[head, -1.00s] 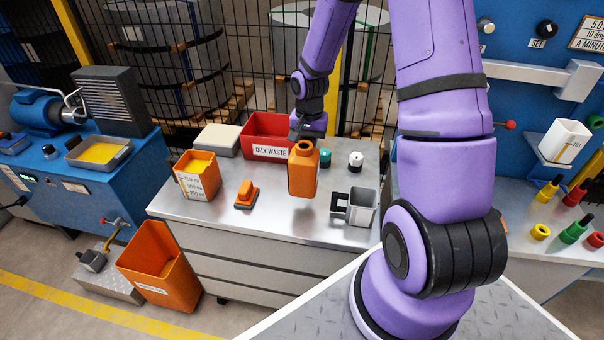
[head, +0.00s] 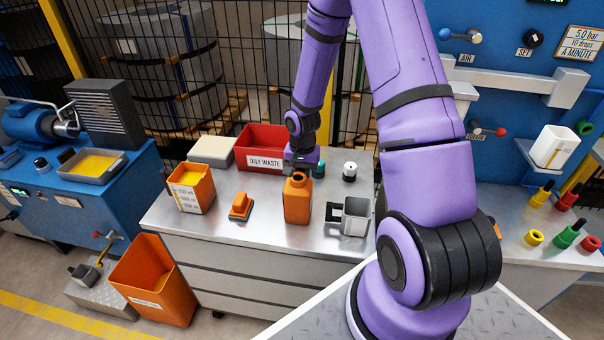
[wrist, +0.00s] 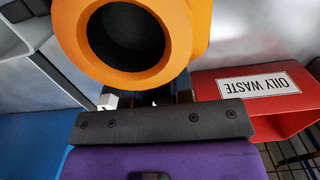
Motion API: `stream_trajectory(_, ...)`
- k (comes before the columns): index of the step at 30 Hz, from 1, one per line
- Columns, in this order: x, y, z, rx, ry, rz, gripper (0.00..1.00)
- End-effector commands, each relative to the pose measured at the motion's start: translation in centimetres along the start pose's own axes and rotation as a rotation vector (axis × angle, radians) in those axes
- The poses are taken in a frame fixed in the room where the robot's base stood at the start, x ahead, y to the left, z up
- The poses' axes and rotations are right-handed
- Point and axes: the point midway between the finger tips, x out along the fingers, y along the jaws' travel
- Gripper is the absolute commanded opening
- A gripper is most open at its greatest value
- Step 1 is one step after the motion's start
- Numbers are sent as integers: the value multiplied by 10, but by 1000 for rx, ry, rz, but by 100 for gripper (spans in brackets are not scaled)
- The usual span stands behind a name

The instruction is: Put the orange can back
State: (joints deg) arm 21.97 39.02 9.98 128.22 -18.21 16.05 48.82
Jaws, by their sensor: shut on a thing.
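The orange can (head: 298,202) is upright at the middle of the steel bench top (head: 262,222), with its round open mouth facing up. It shows no clear gap to the bench top in the head view, but I cannot tell if it bears its weight there. My gripper (head: 299,172) is at the can's upper back side, shut on it. In the wrist view the can's round neck (wrist: 130,35) fills the top, close in front of my gripper (wrist: 150,97). The fingertips are mostly hidden behind the can.
A red oily waste bin (head: 262,140) stands just behind. A grey square cup (head: 355,217) and a white-topped knob (head: 349,172) are close on the right.

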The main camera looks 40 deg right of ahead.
Motion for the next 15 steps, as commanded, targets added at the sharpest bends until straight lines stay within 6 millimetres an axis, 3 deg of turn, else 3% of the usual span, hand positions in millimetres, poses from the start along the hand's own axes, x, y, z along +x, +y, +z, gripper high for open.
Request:
stream_trajectory(1,2,0,0,0,-1,0,0)
stream_trajectory(2,1,0,0,0,0,0,28)
stream_trajectory(4,1,0,0,0,0,0,44)
stream_trajectory(15,-3,0,0,0,0,0,46)
